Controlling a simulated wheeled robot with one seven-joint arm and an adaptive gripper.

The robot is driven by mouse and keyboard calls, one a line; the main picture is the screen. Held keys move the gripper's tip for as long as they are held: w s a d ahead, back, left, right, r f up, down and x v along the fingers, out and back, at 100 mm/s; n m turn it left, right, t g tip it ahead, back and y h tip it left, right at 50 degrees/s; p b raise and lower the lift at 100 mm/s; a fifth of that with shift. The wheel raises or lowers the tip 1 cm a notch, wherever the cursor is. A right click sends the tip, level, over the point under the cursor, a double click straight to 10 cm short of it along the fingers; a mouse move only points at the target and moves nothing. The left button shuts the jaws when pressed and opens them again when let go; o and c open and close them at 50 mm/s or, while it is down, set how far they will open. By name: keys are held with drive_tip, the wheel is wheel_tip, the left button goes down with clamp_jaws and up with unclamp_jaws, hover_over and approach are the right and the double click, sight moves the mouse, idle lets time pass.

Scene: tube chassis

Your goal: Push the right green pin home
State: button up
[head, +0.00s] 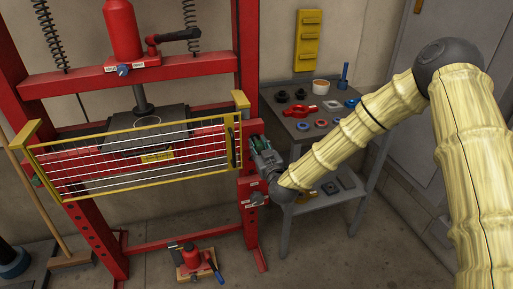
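The red press frame has a right post (249,90) with something green, probably the head of the right green pin (258,142), showing small on it just right of the yellow guard's edge. My gripper (257,148) is at this post, with its fingers at or very near the green. The view is too small to tell whether they touch, and the finger gap is not clear. How deep the pin sits is hidden. Another green piece (37,182) shows at the left post.
A yellow-framed mesh guard (140,158) spans the press front. A grey cart (298,128) with rings, a red tool and cups stands close behind my arm. A small red jack (192,257) is on the floor. A broom leans at left.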

drive_tip(key=shift+o, duration=1.1)
drive_tip(key=v, duration=1.2)
drive_tip(key=w+a+m+p, duration=0.1)
drive_tip(key=w, duration=0.2)
drive_tip(key=w+m+p, duration=0.1)
drive_tip(key=w, duration=0.3)
drive_tip(key=w+a+m+p, duration=0.1)
drive_tip(key=w, duration=0.2)
drive_tip(key=shift+w+a+m, duration=0.3)
drive_tip(key=shift+a, duration=0.05)
drive_tip(key=shift+c, duration=0.4)
clamp_jaws()
